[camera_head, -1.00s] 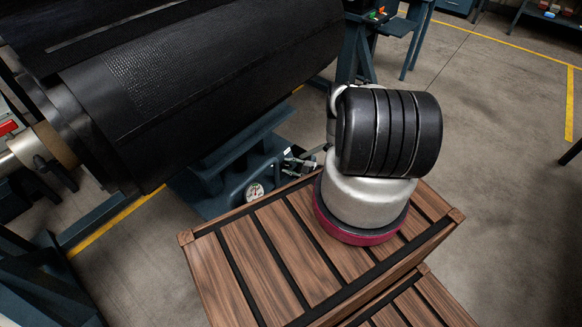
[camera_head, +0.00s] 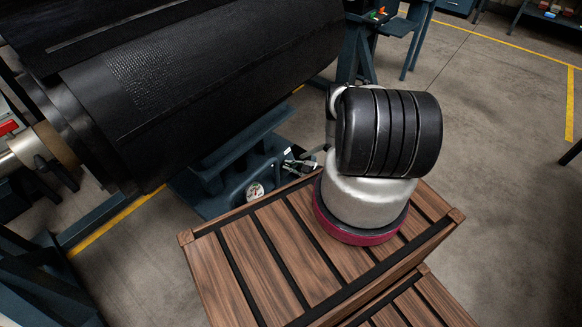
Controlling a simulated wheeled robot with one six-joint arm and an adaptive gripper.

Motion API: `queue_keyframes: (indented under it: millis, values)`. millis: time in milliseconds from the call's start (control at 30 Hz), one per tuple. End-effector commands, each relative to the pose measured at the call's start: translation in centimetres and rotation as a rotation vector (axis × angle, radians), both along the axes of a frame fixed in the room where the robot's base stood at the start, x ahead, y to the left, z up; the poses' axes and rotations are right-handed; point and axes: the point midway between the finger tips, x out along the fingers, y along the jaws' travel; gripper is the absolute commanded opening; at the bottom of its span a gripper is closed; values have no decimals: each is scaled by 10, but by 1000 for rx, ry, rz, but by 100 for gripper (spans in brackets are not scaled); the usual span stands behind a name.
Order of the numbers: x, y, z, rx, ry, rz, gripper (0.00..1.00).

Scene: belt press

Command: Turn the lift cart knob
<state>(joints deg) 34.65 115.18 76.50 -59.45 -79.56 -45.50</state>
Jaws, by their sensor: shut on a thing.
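The lift cart (camera_head: 232,182) is the dark teal frame low under the big black roll, with a small round gauge (camera_head: 255,192) on its near face. My arm reaches down behind its large black and white shoulder. My gripper (camera_head: 294,164) shows small beside the cart, to the right of the gauge, partly hidden by my arm. It is shut on the lift cart knob at the cart's right end. The knob itself is covered by the fingers, so its turn angle cannot be told.
The big black roll (camera_head: 190,80) fills the upper left, just above the cart. A red-handled part (camera_head: 8,128) is at the far left. A teal stand (camera_head: 357,50) stands behind my arm. Open floor (camera_head: 500,130) lies to the right, with yellow lines.

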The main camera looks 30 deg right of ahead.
Motion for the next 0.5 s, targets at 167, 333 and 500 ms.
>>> queue_keyframes:
  millis: [167,333,500]
  values:
    - [0,0,0,119,45,-60,0]
    - [0,-1,0,257,95,-129,0]
    - [1,-2,0,394,145,-201,0]
